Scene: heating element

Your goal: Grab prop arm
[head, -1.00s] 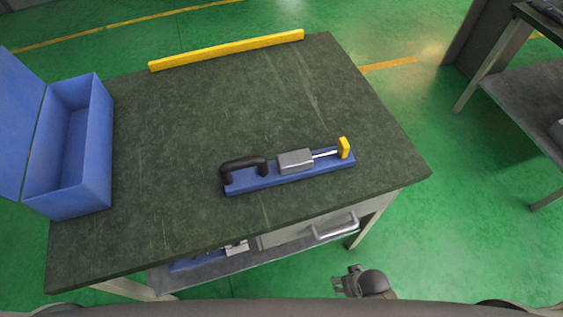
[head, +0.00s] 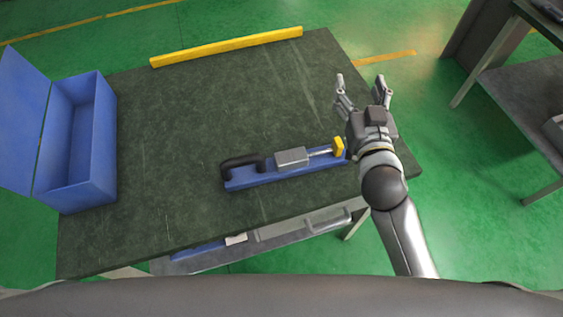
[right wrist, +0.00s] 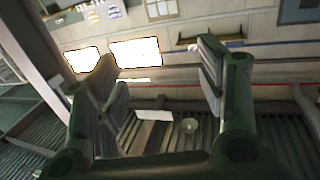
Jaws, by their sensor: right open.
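A blue-based tool (head: 285,172) with a black handle, a grey block, a thin rod and a yellow end piece lies on the dark table near its front edge. A long yellow bar (head: 227,47) lies along the table's back edge. I cannot tell which of these is the prop arm. My right gripper (head: 361,80) is open and empty, raised over the right side of the table, to the right of and beyond the tool. In the right wrist view its spread fingers (right wrist: 158,62) have nothing between them. My left gripper is not in view.
An open blue box (head: 103,140) stands at the table's left end. The middle of the table (head: 200,115) is clear. Below the tabletop are a handled drawer and a shelf. Another bench (head: 530,80) stands at the right, across green floor.

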